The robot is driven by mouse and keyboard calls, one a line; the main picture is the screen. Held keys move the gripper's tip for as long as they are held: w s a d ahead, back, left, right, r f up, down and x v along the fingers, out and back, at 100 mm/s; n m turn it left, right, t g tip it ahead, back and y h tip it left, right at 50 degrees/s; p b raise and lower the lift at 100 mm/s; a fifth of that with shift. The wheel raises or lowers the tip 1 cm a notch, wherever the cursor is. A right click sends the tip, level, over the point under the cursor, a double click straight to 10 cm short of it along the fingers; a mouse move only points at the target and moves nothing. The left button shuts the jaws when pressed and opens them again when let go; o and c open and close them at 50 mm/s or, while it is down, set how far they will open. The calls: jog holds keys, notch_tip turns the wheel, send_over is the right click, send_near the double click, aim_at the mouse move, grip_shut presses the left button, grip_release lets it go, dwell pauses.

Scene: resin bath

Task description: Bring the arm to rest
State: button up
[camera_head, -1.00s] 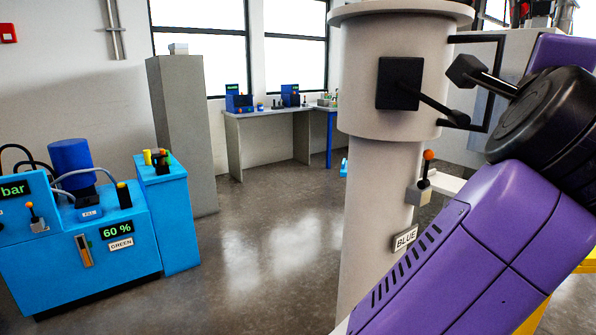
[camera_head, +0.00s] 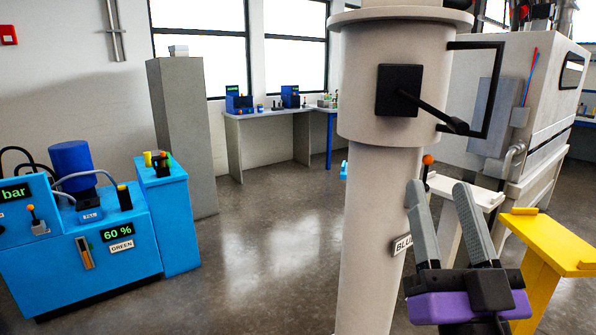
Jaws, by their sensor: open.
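My gripper (camera_head: 440,190) is at the lower right of the head view, with its two grey fingers pointing up and spread apart. It is open, and nothing shows between the fingers. A purple band runs around its base. The rest of my arm is out of the picture below. The gripper overlaps the right side of the pale column (camera_head: 370,240) in the picture and partly covers the BLUE label (camera_head: 401,244). I cannot tell whether it touches anything.
The column carries a black box with a lever (camera_head: 400,90). A yellow stand (camera_head: 548,254) is right of my gripper, before a large grey machine (camera_head: 535,90). A blue unit (camera_head: 110,235) stands at left, by a grey pillar (camera_head: 183,135). The middle floor is clear.

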jog(key=s+d+f+n+g+y+p, duration=0.1)
jog(key=s+f+n+g+y, duration=0.15)
jog(key=s+f, duration=0.85)
jog(key=s+f+n+g+y+p, duration=0.15)
jog(key=s+f+g, duration=0.25)
jog(key=s+f, duration=0.7)
jog(key=s+d+f+m+g+h, duration=0.2)
jog(key=s+f+g+h, duration=0.1)
jog(key=s+f, duration=0.7)
jog(key=shift+s+f+g+h, duration=0.3)
jog(key=shift+s+f+g, duration=0.15)
jog(key=shift+g, duration=0.2)
